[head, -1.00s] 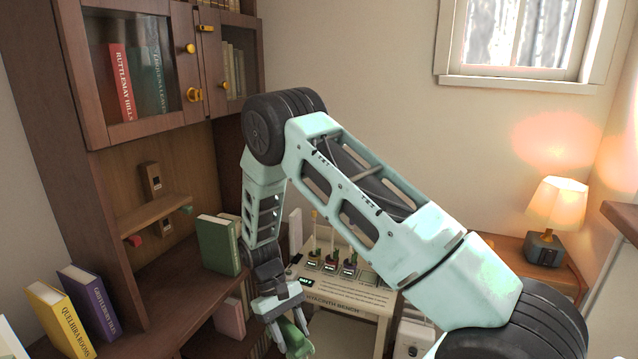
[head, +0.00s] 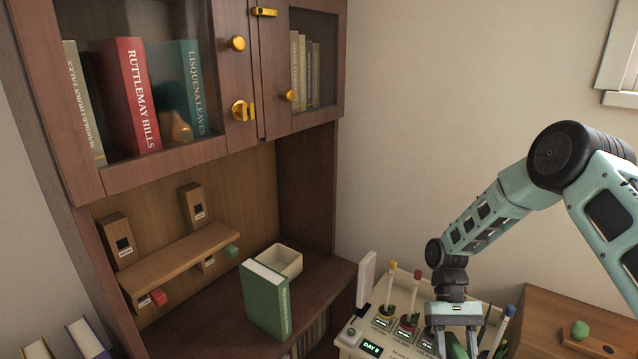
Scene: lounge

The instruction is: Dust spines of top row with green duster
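The top row of books stands behind the glass of the upper cabinet, with a red book (head: 132,95), a teal book (head: 183,90) and a cream book (head: 84,100) on the left. Several thinner books (head: 305,70) show behind the right door. Both cabinet doors look shut. My gripper (head: 456,340) is low at the bottom right, pointing down beside the plant stand, well below and right of the top row. A green piece (head: 456,347), apparently the duster, shows between its fingers; its lower part is cut off by the frame.
A green book (head: 266,302) and a cream box (head: 279,262) stand on the lower counter (head: 200,325). A small wooden shelf (head: 180,262) sits under the cabinet. The plant stand (head: 352,340) with tubes is near my gripper. Brass knobs (head: 236,44) protrude from the doors.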

